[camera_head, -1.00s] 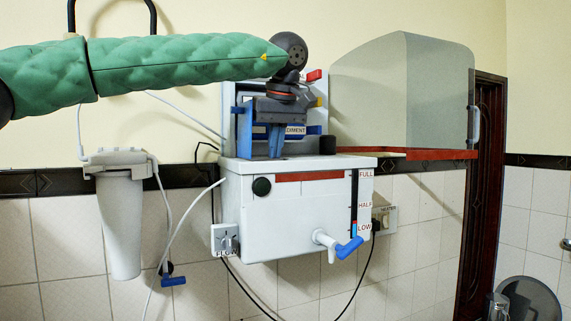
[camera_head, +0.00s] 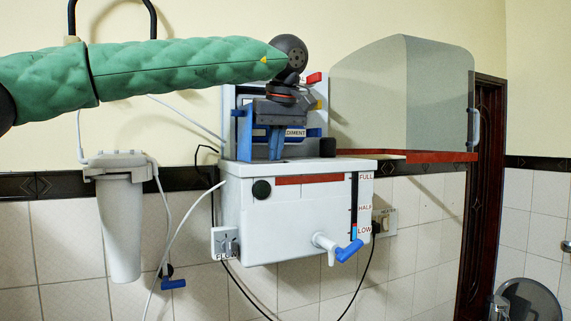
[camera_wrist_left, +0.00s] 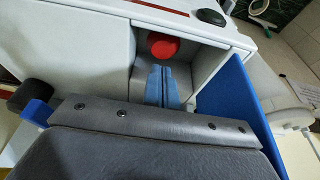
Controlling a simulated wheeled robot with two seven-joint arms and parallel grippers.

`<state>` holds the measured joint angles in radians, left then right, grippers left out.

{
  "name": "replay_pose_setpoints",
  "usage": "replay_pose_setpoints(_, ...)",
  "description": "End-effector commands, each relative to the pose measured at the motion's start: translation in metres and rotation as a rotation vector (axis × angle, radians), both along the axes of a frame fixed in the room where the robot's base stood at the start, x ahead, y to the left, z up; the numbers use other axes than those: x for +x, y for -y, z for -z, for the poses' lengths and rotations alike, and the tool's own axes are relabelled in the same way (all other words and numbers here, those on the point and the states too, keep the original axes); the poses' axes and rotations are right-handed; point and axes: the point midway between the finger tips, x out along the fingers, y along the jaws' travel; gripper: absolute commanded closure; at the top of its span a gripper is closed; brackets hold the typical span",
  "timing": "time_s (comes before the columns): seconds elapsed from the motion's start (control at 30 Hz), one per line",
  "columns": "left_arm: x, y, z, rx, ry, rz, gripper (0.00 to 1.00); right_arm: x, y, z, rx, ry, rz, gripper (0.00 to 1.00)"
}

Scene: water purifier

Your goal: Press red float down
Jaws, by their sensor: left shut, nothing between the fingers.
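The red float (camera_wrist_left: 163,46) is a round red knob inside a recess in the top of the white water purifier tank (camera_head: 240,222). In the wrist view my left gripper (camera_wrist_left: 162,82) has its blue fingers together, pointing into the recess. The fingertips appear close to the float, but I cannot tell whether they touch it. In the head view the left gripper (camera_head: 276,150) is above the tank's top and hides the float. The fingers hold nothing. My right gripper does not show.
A white filter canister (camera_head: 119,220) hangs to the left. The open lid (camera_head: 368,95) stands at the right. A blue panel (camera_wrist_left: 228,105) flanks the recess.

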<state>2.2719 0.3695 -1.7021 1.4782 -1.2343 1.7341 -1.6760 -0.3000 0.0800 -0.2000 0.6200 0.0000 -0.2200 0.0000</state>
Motion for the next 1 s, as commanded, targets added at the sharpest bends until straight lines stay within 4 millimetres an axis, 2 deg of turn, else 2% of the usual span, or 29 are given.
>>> replay_pose_setpoints(0.57, 0.000, 0.000, -0.040, 0.000, 0.000, -0.001, 1.00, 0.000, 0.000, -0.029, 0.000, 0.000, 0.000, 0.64)
replay_pose_setpoints(1.0, 0.001, 0.000, -0.061, 0.000, 0.000, -0.001, 1.00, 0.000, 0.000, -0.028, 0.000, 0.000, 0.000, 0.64)
